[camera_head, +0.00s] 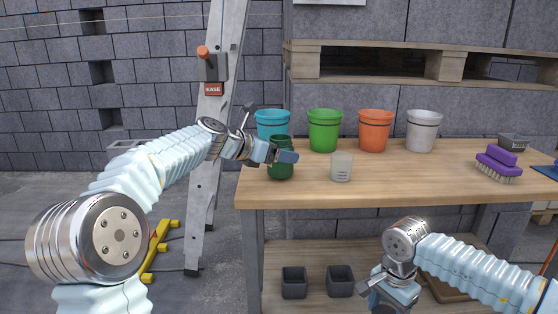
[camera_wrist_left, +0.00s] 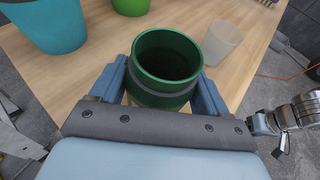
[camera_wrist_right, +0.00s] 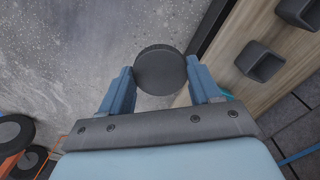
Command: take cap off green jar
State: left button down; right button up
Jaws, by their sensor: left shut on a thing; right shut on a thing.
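The green jar (camera_head: 280,172) stands at the table's front left edge. In the left wrist view its mouth is open and the inside of the jar (camera_wrist_left: 168,58) shows, with no cap on it. My left gripper (camera_head: 285,156) is shut around the jar's body, a finger on each side. A round dark grey cap (camera_wrist_right: 160,70) is between the fingers of my right gripper (camera_wrist_right: 163,86), which is shut on it. In the head view my right gripper (camera_head: 388,296) is low in front of the table, apart from the jar; the cap cannot be made out there.
A frosted cup (camera_head: 342,168) stands right of the jar on the wooden table (camera_head: 400,182). Teal (camera_head: 272,122), green (camera_head: 325,130), orange (camera_head: 375,130) and white (camera_head: 423,130) pots line the back. A purple brush (camera_head: 497,163) lies at right. Dark square pots (camera_head: 294,283) sit on the lower shelf.

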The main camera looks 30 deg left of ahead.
pick_arm(q)
jog(key=shift+f, duration=0.5)
jog(key=shift+r, duration=0.1)
grip_release()
